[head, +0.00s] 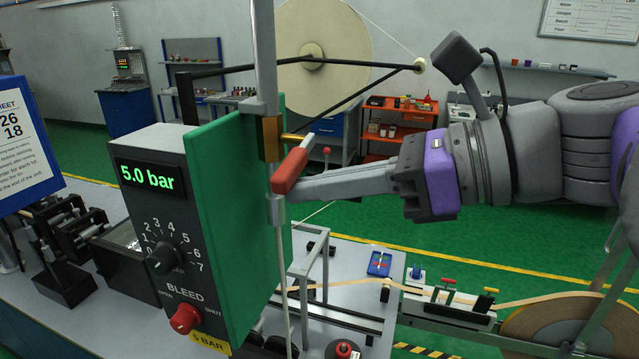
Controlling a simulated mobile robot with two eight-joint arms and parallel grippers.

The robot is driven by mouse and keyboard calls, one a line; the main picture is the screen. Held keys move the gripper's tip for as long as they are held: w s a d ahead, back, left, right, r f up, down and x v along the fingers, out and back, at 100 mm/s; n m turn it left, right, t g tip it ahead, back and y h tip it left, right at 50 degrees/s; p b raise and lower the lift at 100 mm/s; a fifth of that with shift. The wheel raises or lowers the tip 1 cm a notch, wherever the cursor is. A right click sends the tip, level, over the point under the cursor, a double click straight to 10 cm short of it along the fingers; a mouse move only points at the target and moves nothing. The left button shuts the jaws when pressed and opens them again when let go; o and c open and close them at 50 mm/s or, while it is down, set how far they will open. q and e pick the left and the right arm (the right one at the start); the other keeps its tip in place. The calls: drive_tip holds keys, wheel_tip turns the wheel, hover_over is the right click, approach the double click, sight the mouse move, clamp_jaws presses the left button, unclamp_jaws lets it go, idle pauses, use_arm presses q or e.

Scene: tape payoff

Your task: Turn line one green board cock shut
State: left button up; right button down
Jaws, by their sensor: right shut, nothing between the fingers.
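The green board (228,215) stands upright on the side of a grey control box. A cock with a brass body (270,138) sits in a vertical grey pipe (265,55) in front of the board. Its red lever (290,170) slants down and to the left, out of line with the pipe. My right gripper (298,189) comes in from the right with its fingers shut and empty. Its tips are right beside the lever's lower end; I cannot tell whether they touch it. The fingertips are partly hidden behind the lever. My left gripper is out of view.
The control box (150,160) reads 5.0 bar and has a black dial (165,258) and a red BLEED knob (185,319). A large pale reel (325,50) with black arms stands behind the pipe. A tape roll (560,330) is at the lower right.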

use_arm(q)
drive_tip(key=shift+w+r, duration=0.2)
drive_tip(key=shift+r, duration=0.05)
use_arm(e)
drive_tip(key=shift+r, duration=0.45)
